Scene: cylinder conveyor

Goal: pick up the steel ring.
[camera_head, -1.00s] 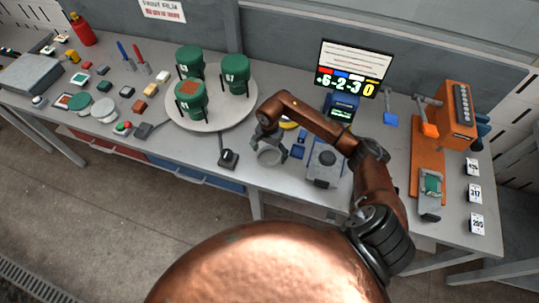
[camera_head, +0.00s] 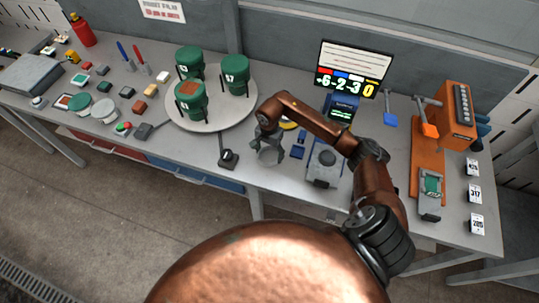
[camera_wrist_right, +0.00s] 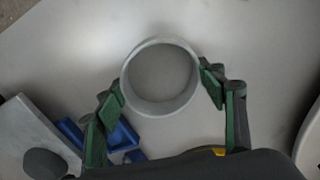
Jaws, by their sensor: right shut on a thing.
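The steel ring (camera_wrist_right: 160,108) is a plain grey open hoop, seen from above in the right wrist view. My right gripper (camera_wrist_right: 163,88) has its two green-padded fingers on opposite sides of the ring, and it is shut on the ring's outside. In the head view my right gripper (camera_head: 270,155) is over the front middle of the bench. The ring is hard to make out there among the fingers. Whether it touches the bench is not clear. My left gripper is in neither view.
A round turntable (camera_head: 211,124) with green canisters stands behind and left. A dark pedal-like device (camera_head: 228,158) lies left of the gripper. Blue trays (camera_head: 298,151) and a grey device (camera_head: 324,167) are close on its right. A scoreboard (camera_head: 347,70) stands behind.

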